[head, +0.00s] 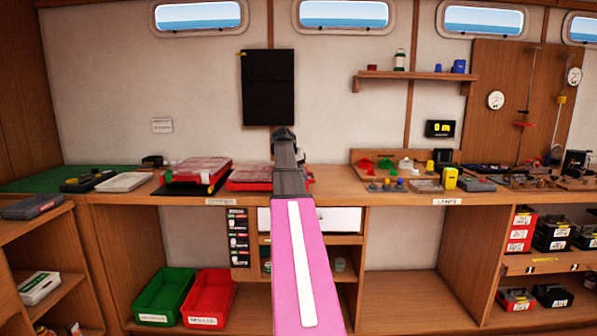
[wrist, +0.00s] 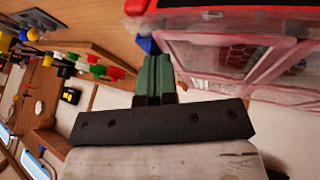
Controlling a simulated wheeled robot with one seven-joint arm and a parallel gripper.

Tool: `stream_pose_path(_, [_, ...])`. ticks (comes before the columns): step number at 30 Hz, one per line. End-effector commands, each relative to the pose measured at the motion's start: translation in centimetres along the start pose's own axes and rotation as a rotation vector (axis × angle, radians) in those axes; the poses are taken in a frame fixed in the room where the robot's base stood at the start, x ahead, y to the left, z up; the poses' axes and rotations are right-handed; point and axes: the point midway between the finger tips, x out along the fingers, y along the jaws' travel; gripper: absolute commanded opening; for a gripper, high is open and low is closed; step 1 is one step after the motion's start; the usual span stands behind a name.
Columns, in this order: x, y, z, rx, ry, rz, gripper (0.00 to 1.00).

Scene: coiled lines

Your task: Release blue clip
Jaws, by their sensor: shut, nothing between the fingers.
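My gripper shows in the wrist view (wrist: 153,60) with its two dark green fingers together and nothing visible between them. A small blue piece (wrist: 148,46) lies just beyond the fingertips, beside the red-edged clear case (wrist: 225,55). It may be the blue clip, but its shape is mostly hidden, and I cannot tell whether the fingers touch it. In the head view my pink arm reaches over the counter, and the fingers cannot be made out. The red case (head: 248,176) there is partly covered by my arm.
Another red case (head: 199,169) lies on the counter to the left. A wooden board (head: 365,158) with small coloured parts stands right of my arm. Green (head: 165,294) and red (head: 209,296) bins sit below. Bare counter (head: 335,187) shows between case and board.

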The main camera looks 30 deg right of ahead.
Motion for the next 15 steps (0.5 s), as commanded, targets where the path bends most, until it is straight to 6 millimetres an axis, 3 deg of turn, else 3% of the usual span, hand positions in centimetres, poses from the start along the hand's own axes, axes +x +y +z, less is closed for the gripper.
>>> stream_pose_path(15, [0.12, 1.05, -0.19, 0.044, -0.023, -0.103, 0.0])
